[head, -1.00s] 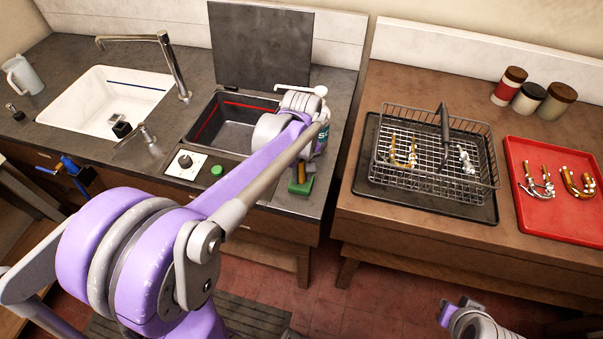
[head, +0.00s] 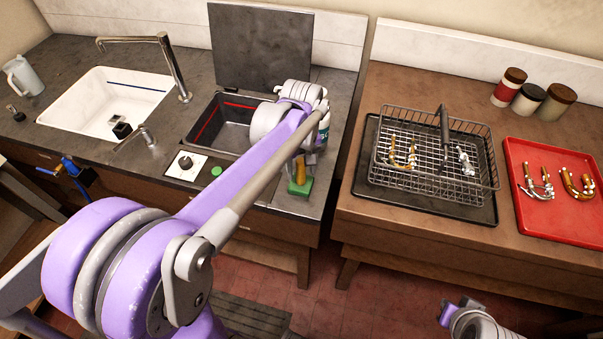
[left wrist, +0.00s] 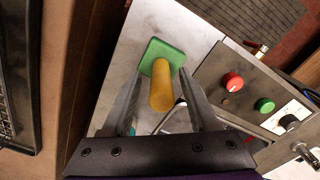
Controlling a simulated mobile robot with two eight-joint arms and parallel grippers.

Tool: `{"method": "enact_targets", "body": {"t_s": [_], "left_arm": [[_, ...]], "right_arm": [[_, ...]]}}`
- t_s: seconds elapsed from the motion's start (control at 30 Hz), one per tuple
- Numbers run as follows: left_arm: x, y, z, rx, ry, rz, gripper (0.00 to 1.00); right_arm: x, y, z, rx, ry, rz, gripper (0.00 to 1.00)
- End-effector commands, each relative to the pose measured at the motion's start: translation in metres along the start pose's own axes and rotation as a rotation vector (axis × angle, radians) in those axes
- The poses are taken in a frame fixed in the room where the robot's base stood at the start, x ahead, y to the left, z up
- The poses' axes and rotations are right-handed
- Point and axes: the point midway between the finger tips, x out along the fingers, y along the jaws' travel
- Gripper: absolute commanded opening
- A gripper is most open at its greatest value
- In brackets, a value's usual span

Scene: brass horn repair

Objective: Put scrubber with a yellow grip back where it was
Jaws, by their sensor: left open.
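The scrubber has a green base (head: 300,188) and a yellow grip (head: 300,169). It stands upright on the counter right of the dark basin, near the front edge. In the left wrist view the yellow grip (left wrist: 161,90) points toward the camera, above the green base (left wrist: 160,52). My left gripper (left wrist: 160,80) is open, one finger on each side of the grip, with gaps visible. In the head view my left arm hides most of this gripper. My right gripper (head: 458,309) is low at the bottom right, over the floor; its jaws are unclear.
A dark basin (head: 240,137) with a raised lid (head: 262,45) lies left of the scrubber. A control panel (head: 186,163) with a knob is at the front. A wire basket (head: 432,180) and a red tray (head: 552,215) stand on the right-hand table.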

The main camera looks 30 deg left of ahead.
Motion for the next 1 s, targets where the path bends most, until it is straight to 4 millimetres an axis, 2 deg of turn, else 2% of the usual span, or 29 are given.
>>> {"method": "enact_targets", "body": {"t_s": [0.1,0.3,0.53,0.63,0.73,1.0], "left_arm": [[-0.03,0.0,0.0,0.0,0.0,0.0,0.6],[-0.069,0.0,0.0,0.0,0.0,0.0,0.6],[-0.089,-0.001,0.002,0.008,0.004,0.003,0.6],[-0.087,-0.004,0.014,0.062,0.029,0.022,0.6],[-0.076,-0.011,0.037,0.178,0.088,0.061,0.6],[-0.021,-0.04,0.112,0.592,0.327,0.171,0.6]], "right_arm": [[-0.003,0.0,-0.004,0.0,0.003,0.0,0.0],[-0.005,0.0,-0.007,0.0,0.006,0.0,0.0],[-0.006,0.0,-0.008,0.0,0.008,0.0,0.0],[-0.006,0.0,-0.008,0.0,0.008,0.0,0.0],[-0.006,0.0,-0.008,0.0,0.007,0.0,0.0],[-0.006,0.0,-0.008,0.0,0.007,0.0,0.0]]}}
